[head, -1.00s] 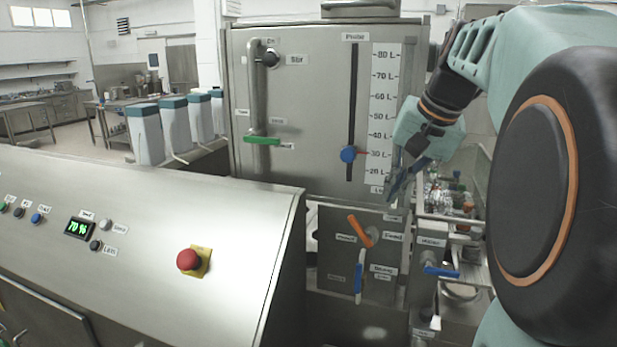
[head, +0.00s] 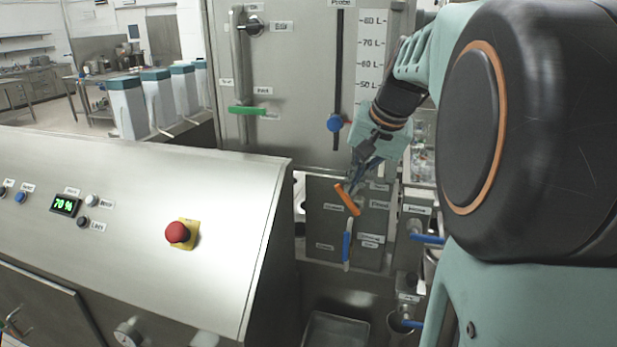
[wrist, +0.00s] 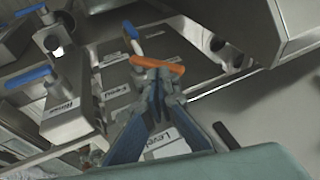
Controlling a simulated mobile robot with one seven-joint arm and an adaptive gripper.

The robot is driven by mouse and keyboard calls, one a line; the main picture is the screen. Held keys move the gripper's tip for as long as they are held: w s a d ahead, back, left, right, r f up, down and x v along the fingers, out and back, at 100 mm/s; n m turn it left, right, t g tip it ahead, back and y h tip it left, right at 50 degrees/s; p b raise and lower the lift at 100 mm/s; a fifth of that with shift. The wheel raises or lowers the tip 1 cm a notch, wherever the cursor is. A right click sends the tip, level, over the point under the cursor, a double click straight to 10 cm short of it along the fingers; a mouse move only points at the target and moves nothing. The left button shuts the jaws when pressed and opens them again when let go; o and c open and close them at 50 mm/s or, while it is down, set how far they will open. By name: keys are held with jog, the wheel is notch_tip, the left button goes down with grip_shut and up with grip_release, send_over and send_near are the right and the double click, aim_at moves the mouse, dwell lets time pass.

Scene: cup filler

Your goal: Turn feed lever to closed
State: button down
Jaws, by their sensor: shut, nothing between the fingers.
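The orange feed lever (head: 347,200) sits on the grey valve panel below the tank, by a label reading Feed. It is tilted, its free end up and to the left. My gripper (head: 352,184) is shut and empty, its fingertips right at the lever's upper part. In the wrist view the orange lever (wrist: 157,64) lies across just beyond the closed fingertips (wrist: 158,82). I cannot tell whether they touch. My fingers partly hide the panel behind them.
A blue lever (head: 347,246) hangs upright just below the orange one. Blue-handled valves (head: 427,239) stand to the right. The sloped console with a red stop button (head: 178,232) fills the left. The probe scale with a blue knob (head: 334,123) is above.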

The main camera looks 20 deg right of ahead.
aim_at(337, 188)
jog(key=shift+w+a+g+h+p, duration=0.3)
jog(key=shift+a+g+h+p, duration=0.25)
jog(key=shift+p, duration=0.35)
jog(key=shift+w+a+n+g+h+p, duration=0.3)
jog(key=shift+h+p, duration=0.25)
jog(key=shift+p, duration=0.25)
jog(key=shift+w+a+f+g+h+p, duration=0.25)
jog(key=shift+a+g+h+p, duration=0.1)
jog(key=shift+h+p, duration=0.15)
jog(key=shift+w+a+f+g+h+p, duration=0.2)
jog(key=shift+a+g+h+p, duration=0.15)
jog(key=shift+h+p, duration=0.15)
jog(key=shift+w+a+f+n+g+h+b, duration=0.1)
jog(key=shift+w+a+f+g+h, duration=0.1)
jog(key=shift+a+f+h, duration=0.25)
jog(key=shift+w+a+f+n+g+h+b, duration=0.1)
jog(key=shift+w+a+f+g+h+b, duration=0.15)
jog(key=shift+f, duration=0.3)
jog(key=shift+w+a+f+n+g+h, duration=0.1)
jog(key=shift+w+a+f+h, duration=0.1)
jog(key=shift+f+h, duration=0.25)
jog(key=shift+f, duration=0.1)
jog(key=shift+s, duration=0.1)
